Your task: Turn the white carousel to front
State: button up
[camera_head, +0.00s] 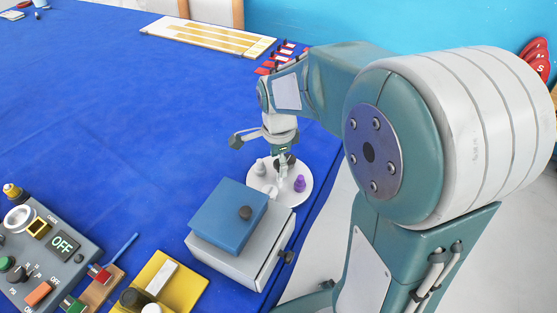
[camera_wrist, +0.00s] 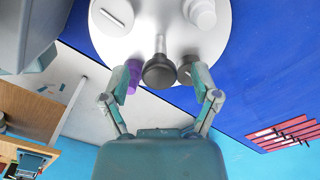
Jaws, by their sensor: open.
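The white carousel (camera_head: 288,199) is a round disc near the right edge of the blue table, just behind a blue-topped grey box. It carries a purple piece (camera_head: 299,183) and a pale piece (camera_head: 260,167). In the wrist view, the carousel (camera_wrist: 152,22) fills the upper middle, with a dark round knob (camera_wrist: 159,74) on a metal stem. My gripper (camera_wrist: 160,80) is open, its fingers apart on either side of the knob. The purple piece (camera_wrist: 133,77) is by the left finger and another dark piece (camera_wrist: 186,67) by the right. Contact cannot be told.
The grey box (camera_head: 240,257) with its blue lid (camera_head: 225,213) stands close in front of the carousel. A control panel (camera_head: 40,250) and a yellow block (camera_head: 185,290) are at front left. A pale board (camera_head: 207,37) lies far back. The middle of the table is clear.

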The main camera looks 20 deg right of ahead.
aim_at(278, 163)
jog(key=shift+r, duration=0.15)
notch_tip(278, 163, up, 12)
dwell(0.4)
jog(key=shift+f, duration=0.2)
jog(key=s+n+t, duration=0.5)
jog(key=s+n, duration=1)
jog(key=n, duration=0.3)
jog(key=shift+s+f+t, duration=0.15)
jog(key=shift+s+t, duration=0.15)
jog(key=shift+s, duration=0.05)
jog(key=shift+d, duration=0.1)
